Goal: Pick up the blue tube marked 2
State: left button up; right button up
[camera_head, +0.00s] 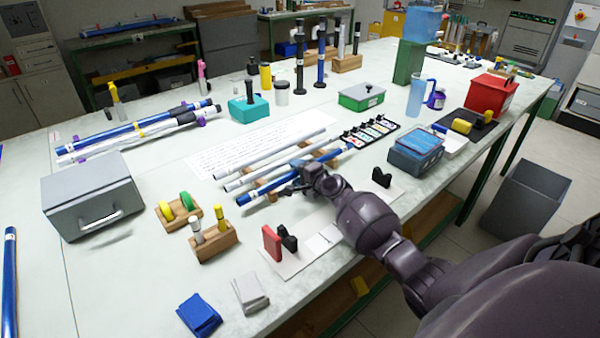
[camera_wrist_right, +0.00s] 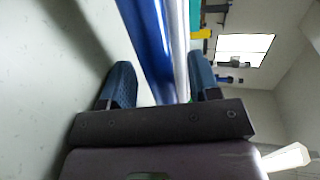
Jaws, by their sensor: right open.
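A blue tube (camera_head: 262,189) with a white end band lies nearest the front on a low wooden rack (camera_head: 270,184), beside two pale grey tubes (camera_head: 270,160). I cannot read a number on it. My right gripper (camera_head: 294,184) is at this blue tube and hides part of it. In the right wrist view, the open fingers (camera_wrist_right: 160,85) stand on either side of the blue tube (camera_wrist_right: 147,40), with a silvery tube (camera_wrist_right: 181,40) also showing between them. I cannot tell whether a finger touches either tube. My left gripper is out of view.
More blue tubes lie in a bundle (camera_head: 130,130) at the back left and at the far left edge (camera_head: 9,270).

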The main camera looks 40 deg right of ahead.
jog(key=shift+r, duration=0.1)
jog(key=c, duration=1)
jog(key=shift+r, duration=0.1)
jog(key=shift+c, duration=0.2)
